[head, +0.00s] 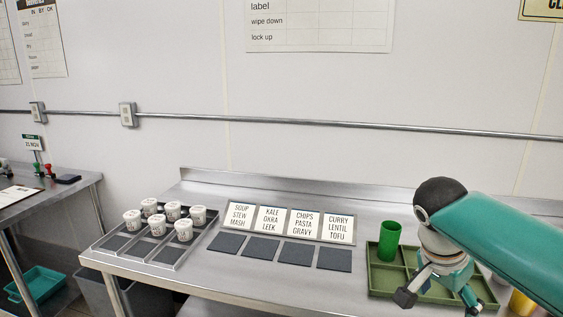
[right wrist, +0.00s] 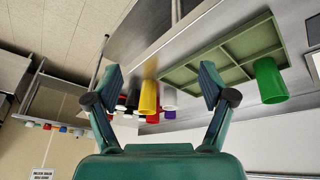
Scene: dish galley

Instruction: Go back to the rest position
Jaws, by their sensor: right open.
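My right gripper (head: 438,297) is in the head view at the lower right, over the green divided tray (head: 382,281). Its two fingers are spread apart with nothing between them. In the right wrist view the open fingers (right wrist: 160,86) frame the steel counter beyond. A green cup (head: 389,241) stands upright at the tray's back left, to the left of my gripper and apart from it. The cup also shows in the right wrist view (right wrist: 269,81) at the right, by the tray (right wrist: 228,48). My left gripper is not in view.
A tray (head: 164,251) of white lidded cups stands at the left of the counter. Label cards (head: 271,219) stand behind several dark squares (head: 283,252) in the middle. A yellow cup (right wrist: 149,98) and other coloured cups show beyond my fingers. A wall rail runs behind.

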